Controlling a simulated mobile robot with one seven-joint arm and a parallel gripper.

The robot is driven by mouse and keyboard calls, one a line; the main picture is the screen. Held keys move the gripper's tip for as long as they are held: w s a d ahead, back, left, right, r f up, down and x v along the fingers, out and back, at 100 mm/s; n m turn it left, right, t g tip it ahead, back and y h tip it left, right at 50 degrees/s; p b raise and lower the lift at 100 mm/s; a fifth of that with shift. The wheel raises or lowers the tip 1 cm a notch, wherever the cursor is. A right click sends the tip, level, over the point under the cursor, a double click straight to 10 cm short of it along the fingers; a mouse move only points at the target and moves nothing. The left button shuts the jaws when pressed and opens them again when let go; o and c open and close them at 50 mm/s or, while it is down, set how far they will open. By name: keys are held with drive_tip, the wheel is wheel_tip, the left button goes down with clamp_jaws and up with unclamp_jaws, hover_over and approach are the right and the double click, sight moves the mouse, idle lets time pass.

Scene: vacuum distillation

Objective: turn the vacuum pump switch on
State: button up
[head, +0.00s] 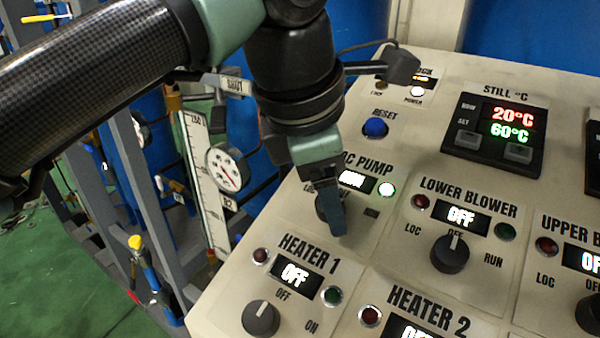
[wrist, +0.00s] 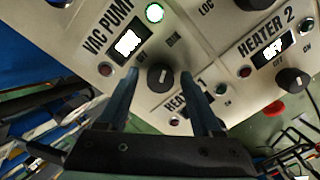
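The vacuum pump switch is a dark round knob (wrist: 160,77) below the VAC PUMP label in the wrist view. In the head view my gripper mostly covers it. The pump's small display (head: 355,181) is lit white; its text is partly hidden. The green lamp (head: 386,188) beside it is lit, and it also glows in the wrist view (wrist: 155,12). The red lamp (wrist: 105,69) looks dark. My gripper (head: 334,222) is over the panel, its fingers open on either side of the knob, with gaps showing in the wrist view. The knob's exact pointer angle is hard to read.
The HEATER 1 knob (head: 261,318) and LOWER BLOWER knob (head: 450,253) are close by; both displays read OFF. The blue RESET button (head: 375,128) is above the pump switch. A pressure gauge (head: 228,169) and pipe frame stand left of the panel.

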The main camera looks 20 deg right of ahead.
idle(0.3)
drive_tip(key=v, duration=1.3)
drive_tip(key=shift+s, duration=0.1)
